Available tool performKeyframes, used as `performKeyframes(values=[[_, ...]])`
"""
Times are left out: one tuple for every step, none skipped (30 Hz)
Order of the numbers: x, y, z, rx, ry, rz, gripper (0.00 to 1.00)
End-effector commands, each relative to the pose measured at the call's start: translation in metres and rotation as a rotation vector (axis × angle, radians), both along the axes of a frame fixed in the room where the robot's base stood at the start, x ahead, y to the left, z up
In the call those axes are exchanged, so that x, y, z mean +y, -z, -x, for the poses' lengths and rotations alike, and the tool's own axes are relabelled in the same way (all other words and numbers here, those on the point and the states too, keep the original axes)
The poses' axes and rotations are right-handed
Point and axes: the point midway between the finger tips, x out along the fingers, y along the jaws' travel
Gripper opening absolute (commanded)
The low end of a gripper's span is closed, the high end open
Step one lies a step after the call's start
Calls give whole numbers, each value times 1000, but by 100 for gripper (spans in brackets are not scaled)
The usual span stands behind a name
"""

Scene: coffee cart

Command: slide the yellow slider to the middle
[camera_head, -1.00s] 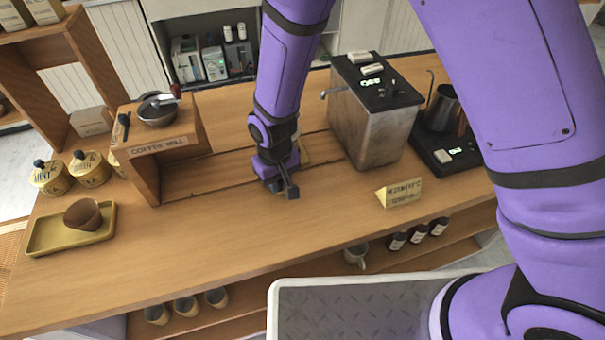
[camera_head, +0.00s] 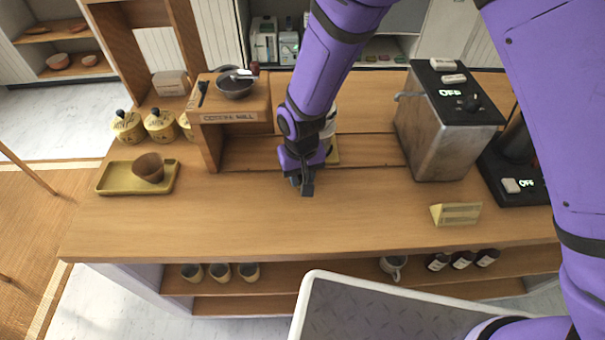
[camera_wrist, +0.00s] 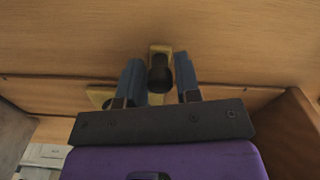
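In the wrist view, a small yellow plate with a black knob (camera_wrist: 160,68) sits between the two fingers of my gripper (camera_wrist: 160,82). The fingers are apart, one on each side of the knob; I cannot tell whether they touch it. A second yellow patch (camera_wrist: 98,97) shows partly behind the left finger. In the head view, my gripper (camera_head: 307,188) is low at the counter, near the groove strip right of the coffee mill box. A yellow piece (camera_head: 333,152) shows just right of my wrist, mostly hidden by the arm.
The coffee mill box (camera_head: 230,117) stands left of my gripper, and the steel machine (camera_head: 445,125) stands right. A yellow sign (camera_head: 455,214) is near the counter's front edge. A yellow tray (camera_head: 112,178) with a brown cup is at left.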

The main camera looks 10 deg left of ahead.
Motion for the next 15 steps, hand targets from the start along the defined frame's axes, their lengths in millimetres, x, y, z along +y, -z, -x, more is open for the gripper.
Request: performKeyframes(values=[[0,0,0,0,0,0,43],[0,0,0,0,0,0,48],[0,0,0,0,0,0,48],[0,0,0,0,0,0,48],[0,0,0,0,0,0,48],[0,0,0,0,0,0,48],[0,0,0,0,0,0,48],[0,0,0,0,0,0,48],[0,0,0,0,0,0,48],[0,0,0,0,0,0,48],[0,-1,0,0,0,0,48],[0,-3,0,-1,0,-1,48],[0,-5,0,0,0,-1,48],[0,-8,0,-1,0,-2,48],[1,-13,-1,-3,-1,-3,48]])
